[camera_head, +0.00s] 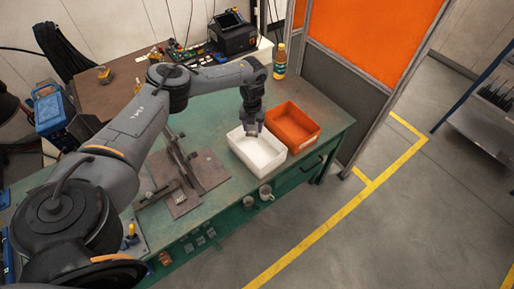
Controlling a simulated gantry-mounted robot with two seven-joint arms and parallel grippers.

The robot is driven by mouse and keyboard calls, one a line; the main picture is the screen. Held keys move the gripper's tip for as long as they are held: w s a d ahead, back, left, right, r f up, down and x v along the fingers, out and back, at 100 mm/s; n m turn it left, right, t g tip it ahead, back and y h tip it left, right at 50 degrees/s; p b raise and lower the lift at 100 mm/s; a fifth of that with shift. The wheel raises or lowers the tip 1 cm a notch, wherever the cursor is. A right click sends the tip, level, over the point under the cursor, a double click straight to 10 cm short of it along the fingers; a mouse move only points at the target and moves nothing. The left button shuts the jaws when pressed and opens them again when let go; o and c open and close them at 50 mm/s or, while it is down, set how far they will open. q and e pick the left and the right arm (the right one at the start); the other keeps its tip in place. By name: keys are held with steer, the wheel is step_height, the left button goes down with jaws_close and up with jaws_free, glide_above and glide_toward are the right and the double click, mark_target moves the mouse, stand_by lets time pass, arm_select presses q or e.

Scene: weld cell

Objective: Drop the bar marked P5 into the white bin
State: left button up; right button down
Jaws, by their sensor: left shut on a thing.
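The white bin (257,152) stands on the green workbench, left of an orange bin (292,127). My left gripper (251,131) points down over the back left part of the white bin. It is shut on a small grey bar, which is mostly hidden by the fingers and too small to show any marking. I cannot tell the exact height of the bar above the bin floor. My right gripper is not in view.
A steel fixture on a plate (205,172) stands on the green bench (215,115) left of the bins. A bottle (280,62) stands behind the orange bin. An orange and grey partition (345,95) rises beyond the bench's right end. Cups (265,192) hang at its front.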

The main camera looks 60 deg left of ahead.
arm_select(q)
steer(key=shift+s+a+f, duration=0.15)
steer(key=shift+s+a, duration=0.05)
steer(key=shift+a, duration=0.05)
step_height(320, 180, down, 6)
steer(key=b, duration=0.6)
steer(key=shift+r, duration=0.2)
steer(key=o, duration=1.1)
step_height(320, 180, up, 11)
steer(key=shift+f, duration=0.1)
